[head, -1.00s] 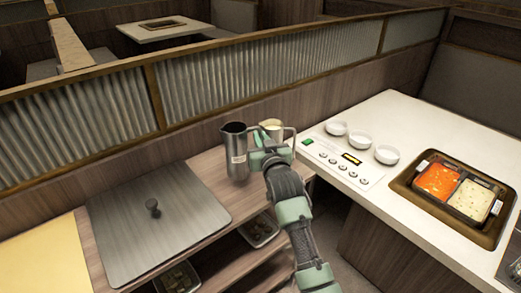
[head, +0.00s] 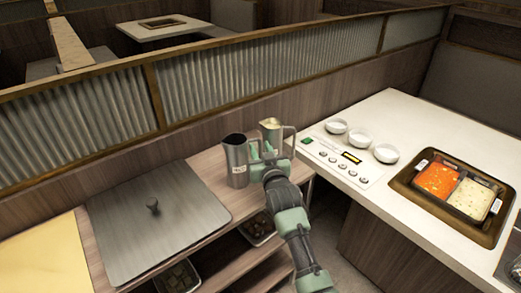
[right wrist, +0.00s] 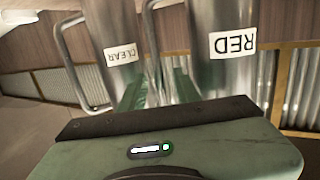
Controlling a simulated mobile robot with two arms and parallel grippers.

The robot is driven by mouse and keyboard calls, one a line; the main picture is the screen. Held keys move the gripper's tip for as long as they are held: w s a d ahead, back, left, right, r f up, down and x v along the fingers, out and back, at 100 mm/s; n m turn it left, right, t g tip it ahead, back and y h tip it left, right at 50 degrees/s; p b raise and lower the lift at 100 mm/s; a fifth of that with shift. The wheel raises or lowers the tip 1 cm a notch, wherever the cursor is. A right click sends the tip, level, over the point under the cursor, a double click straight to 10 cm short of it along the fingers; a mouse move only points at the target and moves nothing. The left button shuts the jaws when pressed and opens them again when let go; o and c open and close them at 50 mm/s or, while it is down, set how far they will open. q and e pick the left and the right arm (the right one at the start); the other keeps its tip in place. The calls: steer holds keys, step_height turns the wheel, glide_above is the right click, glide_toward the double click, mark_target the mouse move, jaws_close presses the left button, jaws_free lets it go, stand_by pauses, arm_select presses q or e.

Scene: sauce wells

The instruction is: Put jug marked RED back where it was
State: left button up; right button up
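The jug marked RED (head: 237,163) is a steel jug with a dark inside, standing upright on the wooden shelf top. Its label reads RED, upside down, in the right wrist view (right wrist: 233,43). A second steel jug, marked CLEAR (right wrist: 124,50), stands just behind and right of it in the head view (head: 271,132), pale inside. My right gripper (head: 262,152) is at the RED jug's handle. Its green fingers look parted, one on each side of the handle, in the right wrist view (right wrist: 158,92). My left gripper is out of view.
A metal lid (head: 165,215) with a knob covers the shelf top at left. The white counter (head: 405,120) at right holds a control panel (head: 343,160), several small white bowls and a sunken two-part well (head: 452,219) with red and pale sauces. A corrugated partition (head: 240,80) runs behind.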

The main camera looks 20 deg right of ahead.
steer(key=s+a+r+b, duration=0.1)
steer(key=s, duration=1.1)
stand_by(1.0)
